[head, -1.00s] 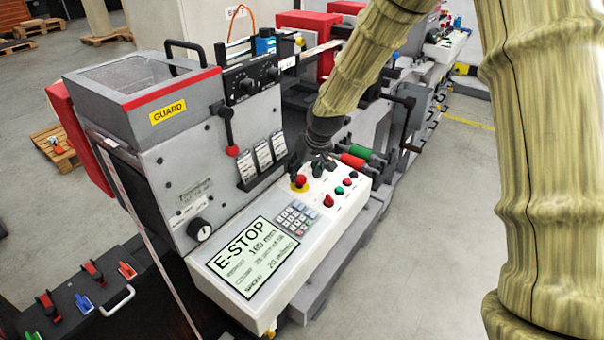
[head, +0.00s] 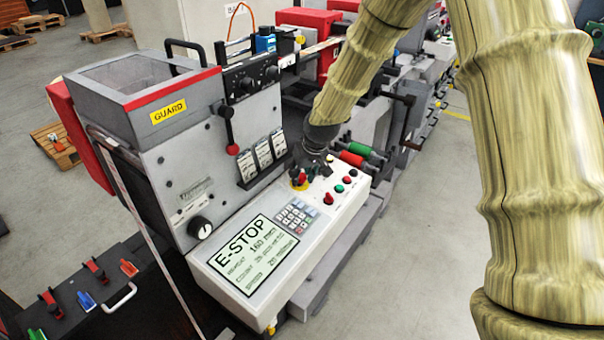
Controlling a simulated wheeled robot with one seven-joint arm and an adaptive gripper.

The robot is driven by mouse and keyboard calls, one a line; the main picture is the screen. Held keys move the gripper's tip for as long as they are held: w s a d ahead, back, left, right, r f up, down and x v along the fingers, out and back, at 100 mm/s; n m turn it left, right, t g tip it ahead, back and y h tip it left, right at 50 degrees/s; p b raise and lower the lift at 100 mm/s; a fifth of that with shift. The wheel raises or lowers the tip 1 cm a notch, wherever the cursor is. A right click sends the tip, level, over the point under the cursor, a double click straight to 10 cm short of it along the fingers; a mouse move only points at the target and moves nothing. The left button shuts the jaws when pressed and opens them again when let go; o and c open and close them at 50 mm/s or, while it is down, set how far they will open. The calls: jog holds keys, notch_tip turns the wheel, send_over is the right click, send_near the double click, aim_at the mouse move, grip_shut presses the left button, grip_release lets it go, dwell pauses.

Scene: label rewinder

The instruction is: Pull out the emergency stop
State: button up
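The emergency stop (head: 299,181) is a red knob on a yellow base, at the back left of the white control panel (head: 262,290). The panel's screen (head: 254,252) reads E-STOP. My gripper (head: 312,172) is small and dark at the end of my arm. It is right at the knob, over its upper right side, and covers part of it. I cannot tell whether the fingers are around the knob or only beside it, nor whether they are open or shut.
A keypad (head: 296,216) and several small red and green buttons (head: 339,188) lie close to the gripper. A black lever with a red ball (head: 232,149) and white counters (head: 264,154) stand just behind. Rollers (head: 351,158) are to the right. The floor at right is clear.

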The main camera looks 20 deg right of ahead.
grip_shut()
jog(key=shift+r+p, duration=0.3)
jog(key=shift+r, duration=0.35)
jog(key=o, duration=1)
grip_release()
jog(key=shift+c, duration=0.2)
jog(key=v, duration=1.2)
jog(key=shift+d, duration=0.1)
